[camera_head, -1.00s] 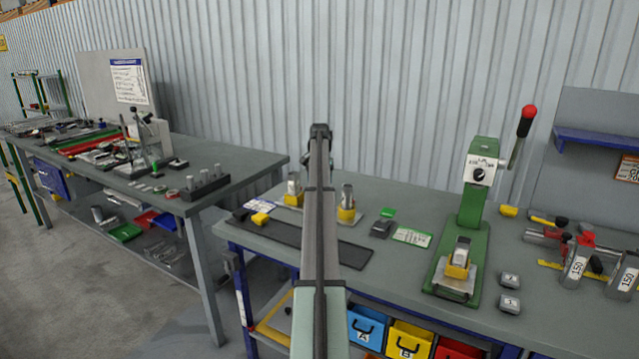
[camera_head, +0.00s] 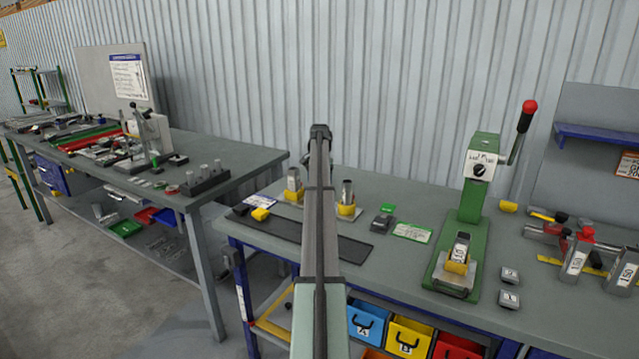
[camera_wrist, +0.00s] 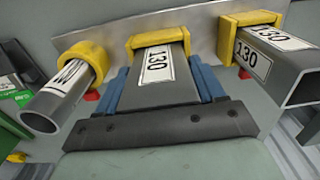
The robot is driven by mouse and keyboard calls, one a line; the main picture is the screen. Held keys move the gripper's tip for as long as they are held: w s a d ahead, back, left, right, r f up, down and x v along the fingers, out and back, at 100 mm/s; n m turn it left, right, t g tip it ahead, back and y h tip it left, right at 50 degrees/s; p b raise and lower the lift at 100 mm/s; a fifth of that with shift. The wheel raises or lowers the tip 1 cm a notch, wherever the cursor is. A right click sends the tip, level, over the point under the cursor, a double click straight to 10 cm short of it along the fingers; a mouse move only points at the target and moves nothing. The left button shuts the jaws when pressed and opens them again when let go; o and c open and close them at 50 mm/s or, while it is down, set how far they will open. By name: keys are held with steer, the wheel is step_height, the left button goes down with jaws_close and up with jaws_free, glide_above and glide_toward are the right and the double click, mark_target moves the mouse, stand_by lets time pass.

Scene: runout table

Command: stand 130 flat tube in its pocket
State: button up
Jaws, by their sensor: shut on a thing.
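The flat tube (camera_wrist: 155,92), a grey tube labelled 130, is in the middle of the wrist view. My gripper (camera_wrist: 165,80) is shut on it, with a blue finger on each side. The tube's far end meets the middle yellow pocket (camera_wrist: 158,40), whose rim shows around it; how deep it sits I cannot tell. A round tube (camera_wrist: 62,92) stands in a yellow ring at left. A square tube (camera_wrist: 275,65) labelled 130 stands in a yellow pocket at right. In the head view my arm hides the gripper and flat tube; the outer tubes (camera_head: 293,180) and (camera_head: 347,192) show.
A green press (camera_head: 478,190) with a labelled tube in a yellow holder stands to the right. A dark mat (camera_head: 300,235) lies in front of the pockets. Grey blocks (camera_head: 509,287), tubes labelled 150 (camera_head: 574,257) and clamps are farther right. Coloured bins (camera_head: 408,338) hang below.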

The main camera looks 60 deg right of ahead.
steer(key=shift+f, duration=0.4)
steer(key=o, duration=1.2)
steer(key=shift+o, duration=0.2)
step_height(320, 180, up, 14)
steer(key=shift+f, duration=0.1)
